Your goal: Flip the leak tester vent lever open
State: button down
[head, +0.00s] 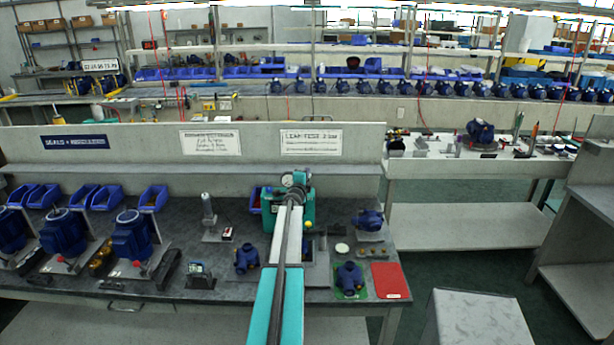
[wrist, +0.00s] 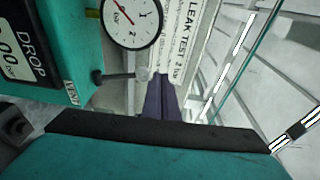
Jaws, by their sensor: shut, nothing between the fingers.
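The teal leak tester (head: 270,208) stands on the bench in the head view, partly hidden behind my arm. Its round gauge (head: 288,180) is on top. In the wrist view the tester (wrist: 80,40) fills the upper left, with the gauge (wrist: 132,20) and a VENT label. The vent lever (wrist: 120,76) has a dark base near that label and a grey rod pointing right in the picture. My gripper (wrist: 160,78) is shut and empty, its fingertips close to the rod's free end. I cannot tell if they touch. In the head view the fingers are not clear.
A blue pump (head: 247,258) stands left of my arm and another (head: 350,278) right of it, near a red mat (head: 390,280). A blue pump (head: 368,220) sits behind them. A low wall (head: 360,145) with a leak test sign (head: 311,142) backs the bench.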

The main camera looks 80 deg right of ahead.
jog(key=a+r+p, duration=0.1)
jog(key=a+r, duration=0.6)
jog(key=a, duration=0.4)
jog(key=shift+r+p, duration=0.35)
jog(key=shift+r, duration=0.05)
jog(key=shift+a, duration=0.1)
dwell(0.5)
